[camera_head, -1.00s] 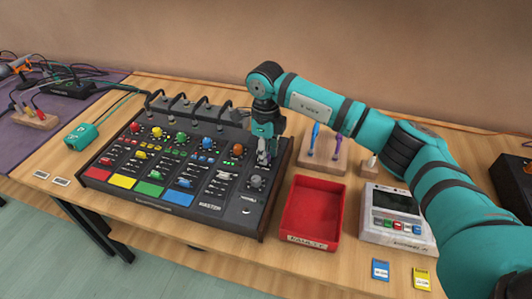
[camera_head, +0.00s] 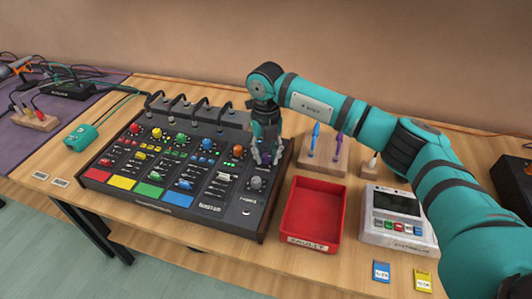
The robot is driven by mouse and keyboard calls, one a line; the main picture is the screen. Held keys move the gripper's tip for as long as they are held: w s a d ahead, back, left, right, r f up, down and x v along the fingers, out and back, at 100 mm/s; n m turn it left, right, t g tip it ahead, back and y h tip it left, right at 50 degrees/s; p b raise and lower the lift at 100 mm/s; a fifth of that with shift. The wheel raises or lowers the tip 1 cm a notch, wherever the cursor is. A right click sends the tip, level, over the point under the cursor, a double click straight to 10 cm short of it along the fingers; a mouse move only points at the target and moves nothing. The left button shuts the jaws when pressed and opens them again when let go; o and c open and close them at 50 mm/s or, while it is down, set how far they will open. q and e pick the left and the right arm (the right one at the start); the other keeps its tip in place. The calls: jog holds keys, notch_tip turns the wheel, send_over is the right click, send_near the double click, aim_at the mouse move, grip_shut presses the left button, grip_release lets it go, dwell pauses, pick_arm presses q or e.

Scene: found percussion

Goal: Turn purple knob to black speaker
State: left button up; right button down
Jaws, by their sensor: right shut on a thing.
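The black mixer (camera_head: 230,210) lies on the wooden table, with a row of coloured knobs along its upper part. My right gripper (camera_head: 266,160) points down at the right end of that row and is shut on the purple knob (camera_head: 265,159), which its fingers mostly hide. The orange knob (camera_head: 238,150) is just left of the gripper, and a grey knob (camera_head: 257,183) is below it. The markings around the purple knob are hidden, so I cannot tell where it points. I cannot pick out a black speaker mark for certain. My left gripper is out of view.
A red tray (camera_head: 314,212) stands right of the mixer. A wooden block (camera_head: 325,157) with upright blue and purple plugs is behind it. A grey device (camera_head: 396,218) and a black box (camera_head: 515,185) are farther right. A teal box (camera_head: 81,137) is on the left.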

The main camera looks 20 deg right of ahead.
aim_at(266, 155)
jog(key=m, duration=0.5)
jog(key=shift+w+r+m, duration=0.1)
jog(key=shift+r+m, duration=0.05)
jog(key=shift+m, duration=0.15)
jog(key=m+p, duration=0.1)
jog(key=m, duration=0.3)
jog(key=shift+m, duration=0.7)
jog(key=c, duration=1.1)
grip_release()
notch_tip(266, 155, up, 12)
